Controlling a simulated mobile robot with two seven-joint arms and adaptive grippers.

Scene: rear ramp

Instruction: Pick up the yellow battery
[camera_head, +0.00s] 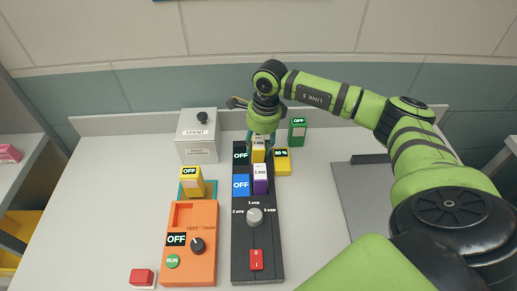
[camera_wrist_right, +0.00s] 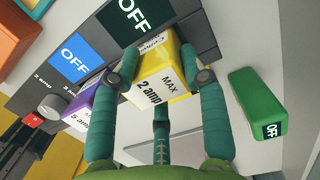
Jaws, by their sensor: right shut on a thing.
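A yellow battery (camera_wrist_right: 155,75) marked "MAX 2 amp" is between the fingers of my right gripper (camera_wrist_right: 163,82). In the head view the battery (camera_head: 258,153) is at the far end of the black charger (camera_head: 240,262), partly covered by my right gripper (camera_head: 261,142). I cannot tell whether it is seated or lifted. Another yellow block (camera_head: 192,186) with an "OFF" display stands on a teal pad at the left. A yellow block (camera_head: 282,163) showing "90 %" is right of the charger. My left gripper is not in view.
A purple battery (camera_head: 261,180) marked "5 amp" is in the charger beside the held one. A green battery (camera_head: 297,133) stands behind. An orange tester (camera_head: 204,250), a grey "SPENT" box (camera_head: 197,152) and a red block (camera_head: 142,276) are at the left.

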